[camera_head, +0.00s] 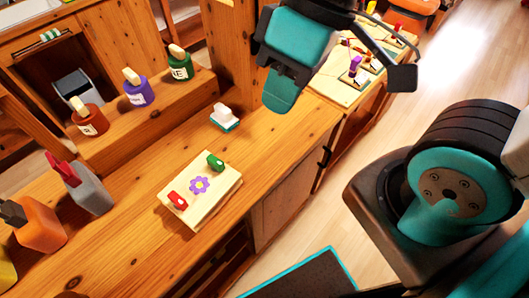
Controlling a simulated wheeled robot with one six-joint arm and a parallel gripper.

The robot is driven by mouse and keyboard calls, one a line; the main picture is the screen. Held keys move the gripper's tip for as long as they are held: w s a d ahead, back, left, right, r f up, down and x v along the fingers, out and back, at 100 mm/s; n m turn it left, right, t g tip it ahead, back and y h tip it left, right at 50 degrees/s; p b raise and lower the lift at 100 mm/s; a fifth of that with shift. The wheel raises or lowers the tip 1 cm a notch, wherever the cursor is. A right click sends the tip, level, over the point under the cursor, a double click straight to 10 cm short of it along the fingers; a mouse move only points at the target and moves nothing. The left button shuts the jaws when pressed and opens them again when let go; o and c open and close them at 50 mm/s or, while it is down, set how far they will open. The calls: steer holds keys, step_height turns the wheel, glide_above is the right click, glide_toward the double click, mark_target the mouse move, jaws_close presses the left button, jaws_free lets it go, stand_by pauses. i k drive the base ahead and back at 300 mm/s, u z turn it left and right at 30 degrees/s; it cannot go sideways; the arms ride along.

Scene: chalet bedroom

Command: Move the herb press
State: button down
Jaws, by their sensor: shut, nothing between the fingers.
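The herb press (204,197) is a pale wooden block lying flat on the wooden counter. It has a purple flower on its top, a red wing knob at its near left corner and a green one at its far right corner. My gripper (281,100) hangs above and to the right of the press, well apart from it. Its teal fingertip points down near the counter's right edge. It is shut and holds nothing.
A small white and teal object (225,117) sits behind the press. Labelled red, purple and green bottles (138,92) stand on a raised ledge. Grey and orange containers (86,187) stand at left. The counter in front of the press is mostly clear.

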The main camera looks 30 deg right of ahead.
mark_target(206, 191)
steer(key=z, duration=1.25)
steer(key=k, duration=0.75)
steer(key=u, duration=0.25)
